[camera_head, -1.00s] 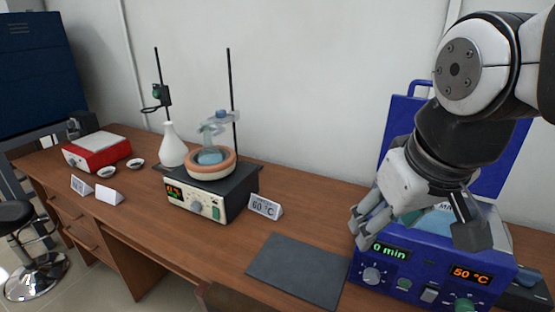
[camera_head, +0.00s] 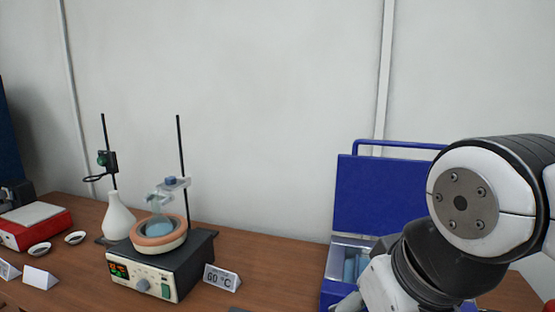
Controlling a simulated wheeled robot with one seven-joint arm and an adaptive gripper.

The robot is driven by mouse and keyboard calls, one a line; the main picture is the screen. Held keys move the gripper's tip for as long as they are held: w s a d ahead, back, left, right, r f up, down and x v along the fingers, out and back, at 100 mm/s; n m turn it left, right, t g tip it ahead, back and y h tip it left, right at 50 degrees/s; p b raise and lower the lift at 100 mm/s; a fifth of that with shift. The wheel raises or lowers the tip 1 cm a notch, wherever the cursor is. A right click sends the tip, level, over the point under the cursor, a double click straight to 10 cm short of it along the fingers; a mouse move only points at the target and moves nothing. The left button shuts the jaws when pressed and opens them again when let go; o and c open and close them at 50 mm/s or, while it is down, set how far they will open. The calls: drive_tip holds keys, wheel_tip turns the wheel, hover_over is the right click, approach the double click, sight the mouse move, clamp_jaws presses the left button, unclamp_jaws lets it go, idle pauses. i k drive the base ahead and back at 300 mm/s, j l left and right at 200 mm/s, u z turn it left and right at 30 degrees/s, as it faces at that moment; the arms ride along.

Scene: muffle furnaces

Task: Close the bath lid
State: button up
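The blue bath (camera_head: 333,291) stands at the lower right of the head view, partly cut off by the bottom edge. Its blue lid (camera_head: 382,196) stands upright and open at the back, with a blue bar handle (camera_head: 398,145) along its top. Light blue shapes show inside the bath opening. My arm covers the right part of the bath and lid. My gripper (camera_head: 350,303) is only partly in view at the bottom edge, in front of the bath. Its fingertips are mostly cut off, so I cannot tell whether it is open or shut.
A hotplate (camera_head: 160,265) with a round heating bowl and glassware stands left of the bath. A "60 °C" sign (camera_head: 221,277) sits between them. A white flask (camera_head: 118,217), small dishes and a red balance (camera_head: 35,225) are further left. The wall is close behind.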

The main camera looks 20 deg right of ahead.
sight(376, 197)
drive_tip(key=z, duration=0.75)
